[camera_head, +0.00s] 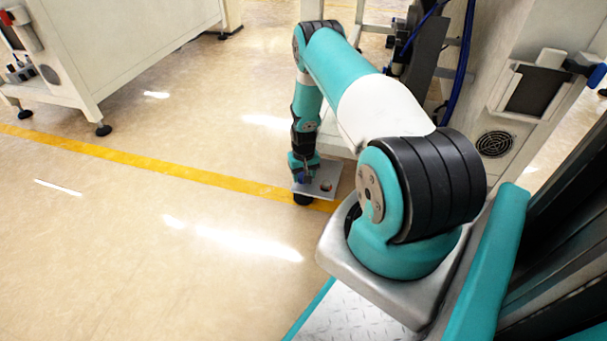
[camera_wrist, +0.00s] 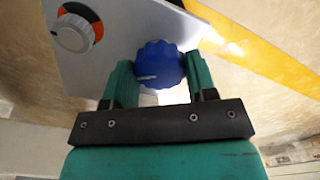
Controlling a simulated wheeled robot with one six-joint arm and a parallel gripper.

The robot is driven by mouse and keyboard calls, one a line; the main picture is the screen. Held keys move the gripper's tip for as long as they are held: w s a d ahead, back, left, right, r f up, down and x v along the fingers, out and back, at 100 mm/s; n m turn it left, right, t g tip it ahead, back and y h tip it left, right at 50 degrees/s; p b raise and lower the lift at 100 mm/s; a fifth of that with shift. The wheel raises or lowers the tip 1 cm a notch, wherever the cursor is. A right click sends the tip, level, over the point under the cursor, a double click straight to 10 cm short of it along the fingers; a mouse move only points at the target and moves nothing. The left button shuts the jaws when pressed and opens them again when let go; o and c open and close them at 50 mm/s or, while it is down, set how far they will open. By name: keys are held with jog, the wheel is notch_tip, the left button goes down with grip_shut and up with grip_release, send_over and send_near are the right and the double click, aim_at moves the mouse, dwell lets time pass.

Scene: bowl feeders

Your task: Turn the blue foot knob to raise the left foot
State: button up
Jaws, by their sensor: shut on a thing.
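The blue foot knob (camera_wrist: 160,66) has a ribbed rim and a pale line mark on its face. In the wrist view it stands by the edge of a light grey plate (camera_wrist: 110,30). My gripper (camera_wrist: 160,72) has one green finger on each side of the knob and is shut on it. In the head view my gripper (camera_head: 304,165) points down at the small grey plate near the floor, and the knob is mostly hidden there. A black foot (camera_head: 303,199) shows under the plate.
A white dial on an orange and black ring (camera_wrist: 75,30) sits on the same plate, left of the knob. A yellow floor line (camera_head: 170,168) runs past the foot. A white machine (camera_head: 130,45) stands at the upper left. The floor between is clear.

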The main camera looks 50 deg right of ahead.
jog(key=o, duration=0.9)
notch_tip(320, 180, up, 17)
jog(key=p, duration=0.8)
jog(key=shift+r, duration=0.2)
